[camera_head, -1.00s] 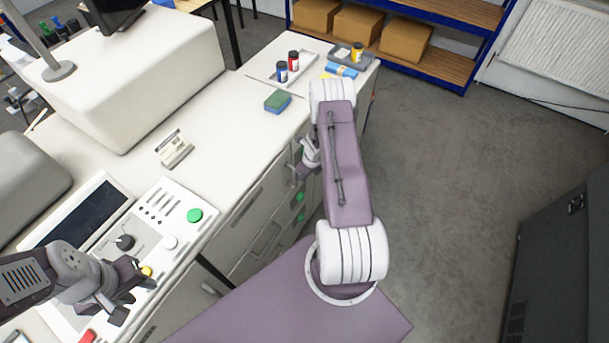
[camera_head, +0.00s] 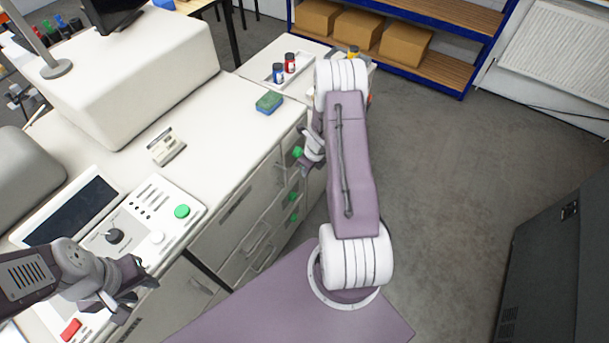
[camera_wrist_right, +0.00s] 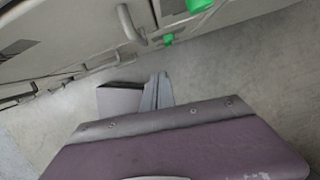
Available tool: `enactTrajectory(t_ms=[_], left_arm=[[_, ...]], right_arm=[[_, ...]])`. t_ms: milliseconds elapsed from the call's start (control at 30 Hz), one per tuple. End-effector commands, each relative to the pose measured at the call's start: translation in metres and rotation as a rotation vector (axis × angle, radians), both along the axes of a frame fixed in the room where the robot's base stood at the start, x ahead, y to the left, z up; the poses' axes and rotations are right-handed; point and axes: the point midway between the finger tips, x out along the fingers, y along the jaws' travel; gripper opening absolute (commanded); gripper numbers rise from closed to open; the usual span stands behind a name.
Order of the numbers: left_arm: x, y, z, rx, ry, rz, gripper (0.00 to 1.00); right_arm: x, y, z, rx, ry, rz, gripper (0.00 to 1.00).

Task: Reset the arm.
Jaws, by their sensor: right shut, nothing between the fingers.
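My right arm (camera_head: 352,165) stretches forward past the bench's right end, with its purple link above the floor. Its gripper (camera_head: 308,158) hangs beside the drawer fronts, partly hidden by the arm. In the right wrist view the gripper (camera_wrist_right: 140,96) shows as short purple and grey parts over bare floor, shut and empty. My left gripper (camera_head: 138,290) is at the front edge of the control panel (camera_head: 150,215), its fingers apart with nothing seen between them.
Drawer fronts with handles (camera_wrist_right: 130,24) and green parts (camera_wrist_right: 168,40) lie close to the right gripper. Floor at right is clear, up to a dark cabinet (camera_head: 555,260).

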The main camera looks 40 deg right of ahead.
Motion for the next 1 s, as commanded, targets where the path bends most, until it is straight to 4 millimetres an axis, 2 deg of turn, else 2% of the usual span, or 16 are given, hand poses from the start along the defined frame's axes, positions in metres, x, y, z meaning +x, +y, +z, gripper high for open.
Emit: enactTrajectory(t_ms=[33, 167, 533, 600, 667, 767, 800, 867, 900, 967, 1000], left_arm=[[0.0, 0.0, 0.004, 0.0, 0.0, 0.0, 0.36], [0.0, 0.0, 0.005, 0.0, 0.0, 0.0, 0.36], [0.0, 0.0, 0.004, 0.0, 0.0, 0.0, 0.36], [0.0, 0.0, -0.001, 0.0, 0.0, 0.0, 0.36], [0.0, 0.0, -0.01, 0.0, 0.0, 0.0, 0.36], [0.0, 0.0, -0.032, 0.0, 0.0, 0.0, 0.36], [0.0, 0.0, -0.04, 0.0, 0.0, 0.0, 0.36], [0.0, 0.0, -0.052, 0.0, 0.001, 0.0, 0.36], [-0.001, 0.0, -0.059, 0.0, 0.001, 0.0, 0.36], [-0.001, 0.0, -0.071, 0.0, 0.001, 0.0, 0.36], [-0.001, 0.0, -0.078, 0.0, 0.0, 0.0, 0.36]], right_arm=[[-0.002, -0.001, 0.01, 0.0, -0.001, -0.002, 0.0], [-0.004, -0.002, 0.018, -0.001, 0.0, -0.001, 0.0], [-0.004, -0.002, 0.018, 0.0, -0.001, -0.007, 0.0], [0.002, 0.001, 0.02, 0.006, -0.015, -0.082, 0.0], [0.013, 0.006, 0.027, 0.019, -0.046, -0.247, 0.0], [0.029, 0.019, 0.046, 0.084, -0.126, -0.715, 0.0], [0.03, 0.025, 0.054, 0.127, -0.156, -0.936, 0.0], [0.024, 0.036, 0.065, 0.2, -0.192, -1.27, 0.0], [0.016, 0.045, 0.07, 0.257, -0.207, -1.491, 0.0], [-0.002, 0.061, 0.074, 0.343, -0.215, -1.824, 0.0], [-0.018, 0.073, 0.075, 0.399, -0.208, -2.043, 0.0]])
